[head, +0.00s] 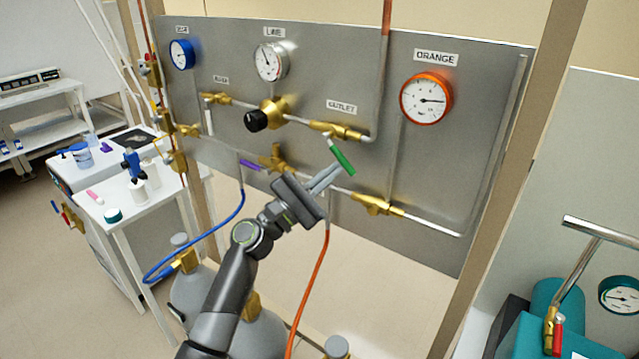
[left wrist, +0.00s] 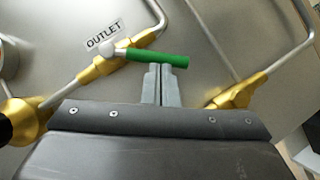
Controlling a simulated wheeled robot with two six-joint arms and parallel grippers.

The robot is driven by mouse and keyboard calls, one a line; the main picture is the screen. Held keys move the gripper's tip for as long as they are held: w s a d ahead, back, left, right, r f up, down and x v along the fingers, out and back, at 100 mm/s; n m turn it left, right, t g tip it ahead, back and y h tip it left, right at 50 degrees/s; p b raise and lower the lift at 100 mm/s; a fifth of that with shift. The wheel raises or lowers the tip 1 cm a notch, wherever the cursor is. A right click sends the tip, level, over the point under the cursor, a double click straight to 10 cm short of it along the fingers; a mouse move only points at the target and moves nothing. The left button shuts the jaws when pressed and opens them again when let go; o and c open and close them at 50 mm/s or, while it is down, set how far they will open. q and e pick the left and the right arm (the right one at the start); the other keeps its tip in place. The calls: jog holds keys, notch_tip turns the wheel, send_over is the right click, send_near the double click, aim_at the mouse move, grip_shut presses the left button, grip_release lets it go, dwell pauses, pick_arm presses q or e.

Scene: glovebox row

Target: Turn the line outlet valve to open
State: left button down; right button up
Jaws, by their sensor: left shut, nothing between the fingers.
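The outlet valve is a brass fitting (head: 335,131) under the OUTLET label (head: 341,106) on the grey panel. Its green lever handle (head: 342,156) slants down and right, across the line of the pipe. In the left wrist view the green handle (left wrist: 157,58) lies just beyond the fingertips. My left gripper (head: 334,169) is shut and empty, with its tips at or very near the handle's lower side; I cannot tell whether they touch. My right gripper is not in view.
The panel (head: 480,150) carries a LINE gauge (head: 270,62), an orange gauge (head: 426,98), a blue gauge (head: 182,54) and a black regulator knob (head: 256,121). A lower brass fitting (head: 377,205) is right of my gripper. Blue (head: 215,229) and orange hoses (head: 313,275) hang below.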

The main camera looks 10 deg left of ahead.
aim_at(345, 166)
pick_arm(q)
jog(key=d+r+n+t+y, duration=0.1)
jog(key=n+t, duration=0.1)
jog(key=n, duration=0.1)
jog(key=d+r+n+t+y+p, duration=0.1)
jog(key=n+y, duration=0.1)
jog(key=n, duration=0.2)
jog(key=s+d+r+n+t+y, duration=0.1)
jog(key=n+t+y, duration=0.1)
jog(key=n, duration=0.1)
jog(key=shift+n+t+p, duration=0.3)
jog(key=shift+n, duration=0.1)
jog(key=shift+d, duration=0.2)
jog(key=shift+a, duration=0.1)
